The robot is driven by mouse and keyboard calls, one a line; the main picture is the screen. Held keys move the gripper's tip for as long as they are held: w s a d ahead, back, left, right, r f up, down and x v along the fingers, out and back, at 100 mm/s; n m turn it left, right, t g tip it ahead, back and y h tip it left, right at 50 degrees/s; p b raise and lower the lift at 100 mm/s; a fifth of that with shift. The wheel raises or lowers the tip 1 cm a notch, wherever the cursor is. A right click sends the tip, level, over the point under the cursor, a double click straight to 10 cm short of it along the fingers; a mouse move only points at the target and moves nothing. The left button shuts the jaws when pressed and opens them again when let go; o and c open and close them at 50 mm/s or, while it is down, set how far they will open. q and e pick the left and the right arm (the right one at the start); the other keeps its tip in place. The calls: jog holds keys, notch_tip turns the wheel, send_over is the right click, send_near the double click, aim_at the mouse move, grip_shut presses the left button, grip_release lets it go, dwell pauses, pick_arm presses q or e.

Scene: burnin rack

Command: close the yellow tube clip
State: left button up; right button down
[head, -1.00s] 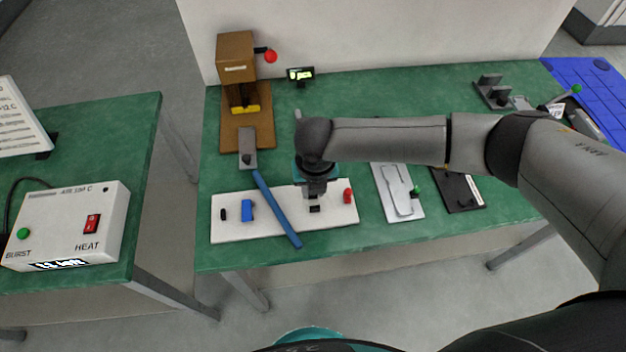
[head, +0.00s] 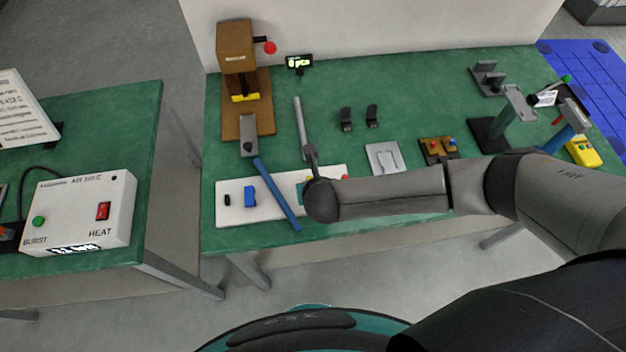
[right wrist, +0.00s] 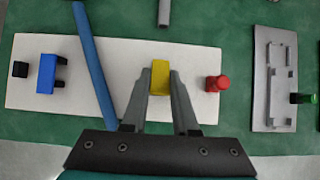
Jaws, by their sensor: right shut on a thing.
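The yellow tube clip (right wrist: 160,77) stands on the white board (right wrist: 120,62) in the right wrist view. My right gripper (right wrist: 161,92) is shut on it, one grey finger on each side. Whether the clip itself is open or closed I cannot tell. In the head view my right arm covers the clip and most of the gripper. A blue tube (right wrist: 93,50) slants across the board, apart from the clip on its left. My left gripper is not in view.
On the board stand a red piece (right wrist: 216,83) right of the clip, and a blue clip (right wrist: 47,75) and black piece (right wrist: 20,69) at left. A grey rod (head: 301,125) lies behind. A brown press (head: 239,75) stands at the back left.

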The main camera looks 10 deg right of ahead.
dwell(0.3)
jog(key=c, duration=0.7)
grip_release()
jog(key=p+v, duration=0.4)
jog(key=v, duration=1.1)
jog(key=shift+s+r, duration=0.1)
